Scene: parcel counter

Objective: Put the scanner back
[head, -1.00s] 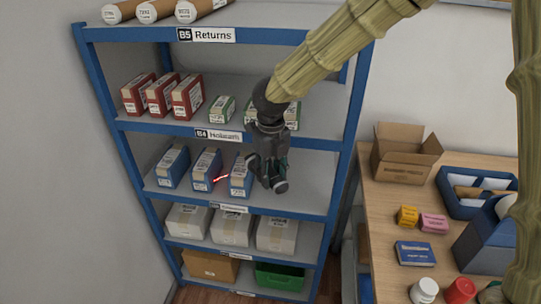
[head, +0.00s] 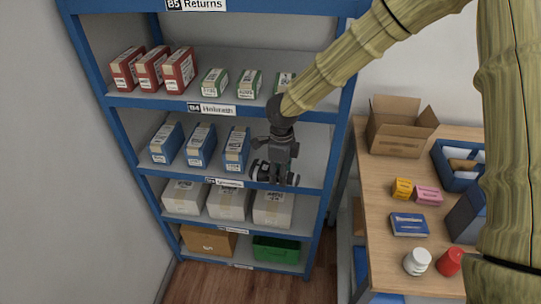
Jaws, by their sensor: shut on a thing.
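My gripper (head: 274,176) hangs in front of the shelf rack, at the right of the shelf with blue boxes. It is shut on a small dark thing with pale parts, apparently the scanner (head: 261,171); the fingers hide much of it. It appears apart from the nearest blue box (head: 236,150). No scanner holder can be clearly made out.
The blue rack (head: 341,150) holds red and green boxes, blue boxes, white parcels (head: 230,203) and a green bin (head: 276,249). The wooden counter (head: 385,255) at right carries an open carton (head: 398,128), a blue tray (head: 448,178), small boxes and two jars. My arm hides its right side.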

